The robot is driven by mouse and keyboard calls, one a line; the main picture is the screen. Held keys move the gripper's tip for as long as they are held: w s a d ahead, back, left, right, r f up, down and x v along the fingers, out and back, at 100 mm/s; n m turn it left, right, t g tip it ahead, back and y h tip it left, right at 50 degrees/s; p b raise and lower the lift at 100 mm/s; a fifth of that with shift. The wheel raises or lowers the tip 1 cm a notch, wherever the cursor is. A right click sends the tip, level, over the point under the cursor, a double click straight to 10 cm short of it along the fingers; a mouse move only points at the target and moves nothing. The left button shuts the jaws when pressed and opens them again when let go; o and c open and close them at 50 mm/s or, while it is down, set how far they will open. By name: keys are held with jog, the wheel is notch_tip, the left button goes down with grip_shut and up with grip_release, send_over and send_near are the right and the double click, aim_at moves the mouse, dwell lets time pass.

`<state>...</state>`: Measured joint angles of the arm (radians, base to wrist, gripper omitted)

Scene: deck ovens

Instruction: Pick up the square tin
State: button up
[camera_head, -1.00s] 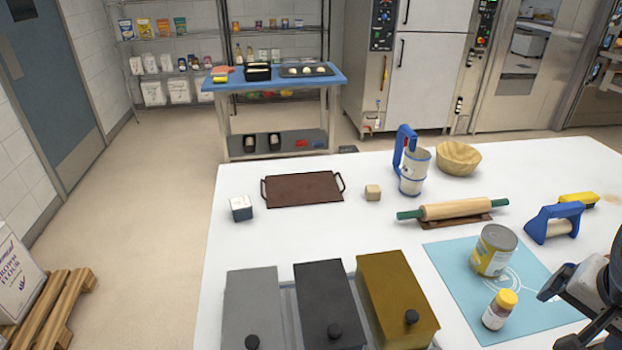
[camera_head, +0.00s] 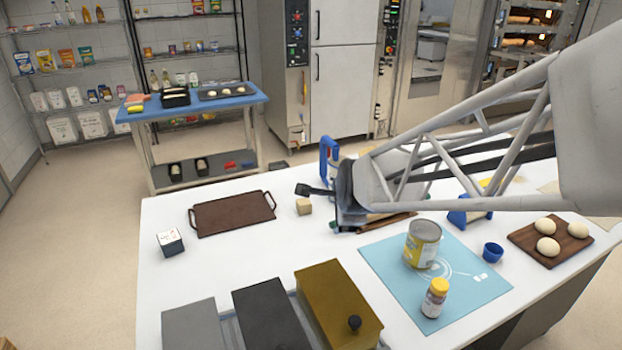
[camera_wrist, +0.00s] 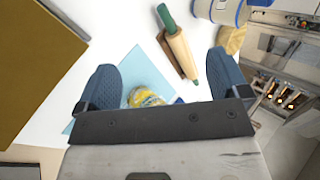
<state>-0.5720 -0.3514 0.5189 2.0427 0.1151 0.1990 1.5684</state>
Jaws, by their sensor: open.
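A small white-and-dark cube (camera_head: 170,242), which looks like the square tin, stands on the left of the white table in the head view. It is in front of the brown tray's left end and does not show in the wrist view. My gripper (camera_head: 318,192) is over the middle of the table, well to the right of the cube and apart from it.
Lidded bins (camera_head: 338,300) stand at the front. A yellow can (camera_head: 422,245) and a yellow-capped jar (camera_head: 435,298) stand on a blue mat (camera_head: 385,262). Table around the cube is clear.

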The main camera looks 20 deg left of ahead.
jog(key=a+f+m+y, duration=0.1)
jog(key=a+f+m, duration=0.2)
jog(key=a, duration=0.7)
jog(key=m+y, duration=0.6)
jog(key=m, duration=0.3)
send_near(173, 244)
jog(key=shift+t, duration=0.3)
jog(key=x, duration=0.5)
jog(key=shift+s+a+f, duration=0.1)
jog(key=shift+a, duration=0.25)
jog(key=shift+a+h, duration=0.1)
jog(key=shift+h, duration=0.2)
jog(key=shift+x, duration=1.2)
jog(key=shift+f, duration=0.1)
jog(key=shift+x, duration=2.55)
